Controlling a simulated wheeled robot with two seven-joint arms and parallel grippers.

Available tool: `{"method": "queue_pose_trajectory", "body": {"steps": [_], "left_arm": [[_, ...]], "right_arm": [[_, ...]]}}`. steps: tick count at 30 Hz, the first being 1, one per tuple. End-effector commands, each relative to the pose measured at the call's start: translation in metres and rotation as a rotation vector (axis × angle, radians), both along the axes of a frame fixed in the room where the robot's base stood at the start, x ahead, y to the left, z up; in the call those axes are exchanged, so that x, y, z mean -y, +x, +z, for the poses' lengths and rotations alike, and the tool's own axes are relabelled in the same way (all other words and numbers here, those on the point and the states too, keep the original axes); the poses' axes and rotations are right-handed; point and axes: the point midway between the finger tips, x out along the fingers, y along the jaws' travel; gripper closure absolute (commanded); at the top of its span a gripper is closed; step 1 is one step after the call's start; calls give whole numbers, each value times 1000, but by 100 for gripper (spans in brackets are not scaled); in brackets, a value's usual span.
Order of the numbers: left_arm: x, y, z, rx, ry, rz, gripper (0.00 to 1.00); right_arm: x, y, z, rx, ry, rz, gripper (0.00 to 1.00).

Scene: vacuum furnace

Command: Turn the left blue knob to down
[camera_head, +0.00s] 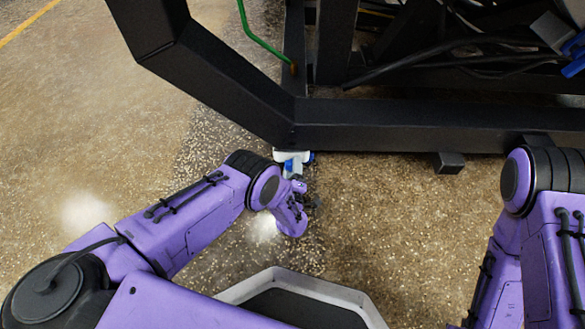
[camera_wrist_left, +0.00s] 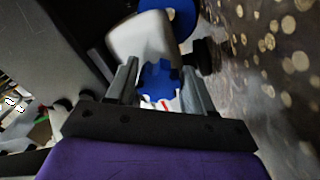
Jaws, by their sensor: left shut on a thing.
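A blue knob (camera_wrist_left: 158,82) sits between the two grey fingers of my left gripper (camera_wrist_left: 160,76) in the left wrist view. The gripper is shut on it. Behind the knob is a white rounded body (camera_wrist_left: 145,38), with a second blue part (camera_wrist_left: 182,18) beyond it. In the head view, my left gripper (camera_head: 299,187) is low by the floor at a white fitting (camera_head: 291,155) with blue parts, under the black frame. My arm and hand partly hide the knob there, and its exact angle is unclear. My right arm shows at the right, but its gripper is out of view.
A heavy black frame (camera_head: 390,127) runs across just beyond the fitting, with a sloping beam (camera_head: 220,80) at the left. Black cables (camera_head: 450,55) and a green hose (camera_head: 262,42) lie behind. The speckled floor (camera_head: 380,230) between my arms is clear.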

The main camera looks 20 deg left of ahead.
Motion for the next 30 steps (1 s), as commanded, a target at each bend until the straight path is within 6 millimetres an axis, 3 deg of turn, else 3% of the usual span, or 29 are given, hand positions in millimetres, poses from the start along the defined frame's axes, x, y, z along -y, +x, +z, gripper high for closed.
{"method": "queue_pose_trajectory", "body": {"steps": [9,24,25,26,30], "left_arm": [[-2,-3,-3,-33,96,5,78],[-2,-2,-2,-36,108,5,78],[-2,-2,-2,-36,108,5,38],[-2,-2,-2,-35,108,5,29],[-1,-1,-2,-34,108,2,27]], "right_arm": [[-1,1,0,7,2,-9,100],[-1,1,0,9,3,-11,100],[-1,1,0,9,3,-11,100],[-1,1,0,8,2,-10,100],[-1,1,0,8,2,-10,100]]}}
